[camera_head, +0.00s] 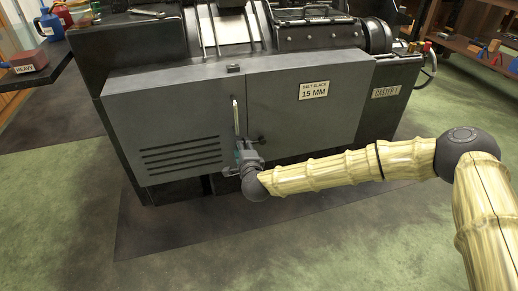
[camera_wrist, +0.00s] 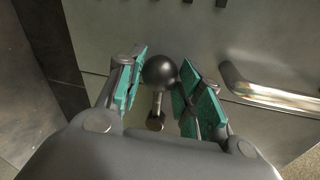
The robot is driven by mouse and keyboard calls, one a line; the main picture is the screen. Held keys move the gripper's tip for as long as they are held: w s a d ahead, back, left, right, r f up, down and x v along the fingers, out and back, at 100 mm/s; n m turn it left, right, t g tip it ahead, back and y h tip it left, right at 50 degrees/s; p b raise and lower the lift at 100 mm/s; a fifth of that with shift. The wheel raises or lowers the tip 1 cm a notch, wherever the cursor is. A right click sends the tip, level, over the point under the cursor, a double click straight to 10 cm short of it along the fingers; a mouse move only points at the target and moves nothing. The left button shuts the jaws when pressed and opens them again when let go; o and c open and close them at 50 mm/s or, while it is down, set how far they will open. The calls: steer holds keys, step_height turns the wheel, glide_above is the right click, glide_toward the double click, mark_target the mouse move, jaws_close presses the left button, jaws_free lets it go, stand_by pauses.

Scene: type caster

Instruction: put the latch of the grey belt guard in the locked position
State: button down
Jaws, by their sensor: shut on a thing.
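The grey belt guard (camera_head: 185,105) is a wide box on the machine's front, with a vertical seam and a pale vertical handle (camera_head: 235,115). The handle also shows at the right in the wrist view (camera_wrist: 270,95). The latch has a black ball knob (camera_wrist: 159,72) on a short metal stem that runs to a round foot (camera_wrist: 155,123). My gripper (camera_head: 243,153) is at the guard front, below the handle. In the wrist view its teal pads (camera_wrist: 160,88) are on both sides of the knob, shut on it. A small dark part (camera_head: 261,138) shows just right of the gripper.
A "BELT SLACK 15 MM" label (camera_head: 314,90) is on the guard's right half, and louvres (camera_head: 180,155) are at its lower left. A bench (camera_head: 35,75) with a red box (camera_head: 28,61) stands at left. The floor in front is clear apart from my arm.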

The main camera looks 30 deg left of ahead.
steer(key=shift+a+r, duration=0.2)
steer(key=shift+r, duration=0.15)
steer(key=shift+s, duration=0.1)
steer(key=c, duration=0.9)
jaws_free()
steer(key=shift+a, duration=0.1)
steer(key=shift+c, duration=0.2)
steer(key=shift+d+f, duration=0.15)
steer(key=shift+d, duration=0.1)
steer(key=v, duration=1.2)
steer(key=shift+d, duration=0.1)
